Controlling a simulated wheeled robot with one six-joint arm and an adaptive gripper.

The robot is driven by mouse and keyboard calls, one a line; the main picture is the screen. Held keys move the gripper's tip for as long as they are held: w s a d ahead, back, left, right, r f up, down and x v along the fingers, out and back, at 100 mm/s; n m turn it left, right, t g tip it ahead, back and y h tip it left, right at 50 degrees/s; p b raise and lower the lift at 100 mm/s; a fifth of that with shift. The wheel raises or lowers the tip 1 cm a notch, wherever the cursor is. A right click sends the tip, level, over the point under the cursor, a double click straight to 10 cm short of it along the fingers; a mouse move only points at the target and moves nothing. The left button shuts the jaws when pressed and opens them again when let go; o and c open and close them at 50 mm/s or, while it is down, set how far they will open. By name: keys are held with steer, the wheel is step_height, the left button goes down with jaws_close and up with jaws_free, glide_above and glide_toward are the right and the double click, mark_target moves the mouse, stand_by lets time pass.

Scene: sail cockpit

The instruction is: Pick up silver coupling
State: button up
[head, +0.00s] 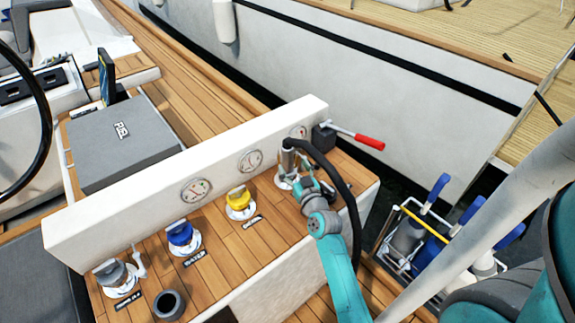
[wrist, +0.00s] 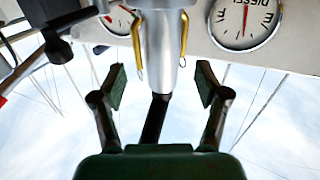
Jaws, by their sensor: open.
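The silver coupling (head: 288,160) stands upright at the right end of the wooden console top, with a black hose arching from its top. In the wrist view the silver coupling (wrist: 161,40) is a smooth cylinder with two brass levers, narrowing to a thin end. My gripper (head: 303,182) is beside it in the head view, partly hiding its lower part. In the wrist view my gripper (wrist: 162,86) is open, one pad to each side of the coupling's narrow end. I see no contact; how deep the coupling lies between the pads I cannot tell.
The black hose (head: 345,185) loops close over my wrist. A yellow fitting (head: 239,199), a blue fitting (head: 181,235) and a grey fitting (head: 114,273) stand along the console. A white gauge panel (head: 125,205) rises behind. A red-handled lever (head: 368,142) sticks out at right.

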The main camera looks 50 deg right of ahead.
mark_target(290, 161)
steer(key=shift+r+x, duration=0.2)
steer(key=shift+x, duration=2.45)
steer(key=shift+a, duration=0.1)
jaws_close()
